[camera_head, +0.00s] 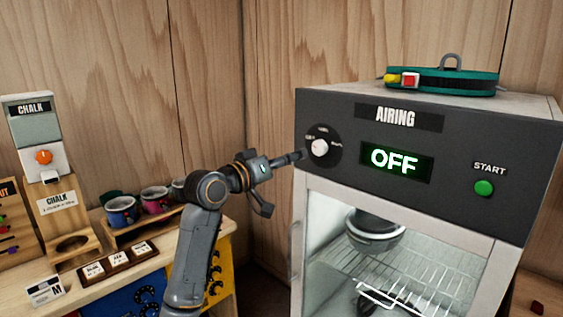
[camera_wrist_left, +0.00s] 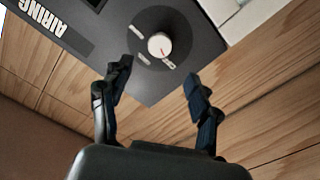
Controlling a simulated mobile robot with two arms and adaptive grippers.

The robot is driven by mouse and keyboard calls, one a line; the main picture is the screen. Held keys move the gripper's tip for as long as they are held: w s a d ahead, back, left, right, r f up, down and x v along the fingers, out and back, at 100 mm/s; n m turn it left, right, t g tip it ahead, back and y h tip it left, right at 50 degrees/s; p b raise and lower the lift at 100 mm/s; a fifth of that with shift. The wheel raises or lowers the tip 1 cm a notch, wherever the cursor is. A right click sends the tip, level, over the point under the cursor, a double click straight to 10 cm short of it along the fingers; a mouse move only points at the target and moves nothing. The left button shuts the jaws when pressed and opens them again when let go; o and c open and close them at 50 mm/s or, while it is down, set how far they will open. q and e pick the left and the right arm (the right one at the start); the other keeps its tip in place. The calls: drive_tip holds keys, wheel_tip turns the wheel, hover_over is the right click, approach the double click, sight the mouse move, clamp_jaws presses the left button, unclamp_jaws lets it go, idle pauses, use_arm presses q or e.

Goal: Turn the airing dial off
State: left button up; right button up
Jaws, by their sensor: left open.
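The airing dial (camera_head: 320,148) is a white knob on a black round plate at the left of the dark AIRING panel (camera_head: 345,110). The display (camera_head: 395,161) reads OFF in green. In the left wrist view the dial (camera_wrist_left: 159,44) lies ahead of the fingers, with a red mark on the knob. My left gripper (camera_head: 283,182) is open just left of the dial in the head view. In the left wrist view its fingers (camera_wrist_left: 163,82) are spread and empty, apart from the knob. My right gripper is not in view.
A green START button (camera_head: 484,187) is on the panel's right. A wire rack (camera_head: 410,281) holding dark items is inside the cabinet. A green coiled strap (camera_head: 442,80) lies on top. Mugs (camera_head: 122,211) and a chalk dispenser (camera_head: 45,155) stand at the left.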

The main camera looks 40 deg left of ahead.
use_arm(q)
drive_tip(key=shift+s+a, duration=0.1)
drive_tip(key=shift+s, duration=1.05)
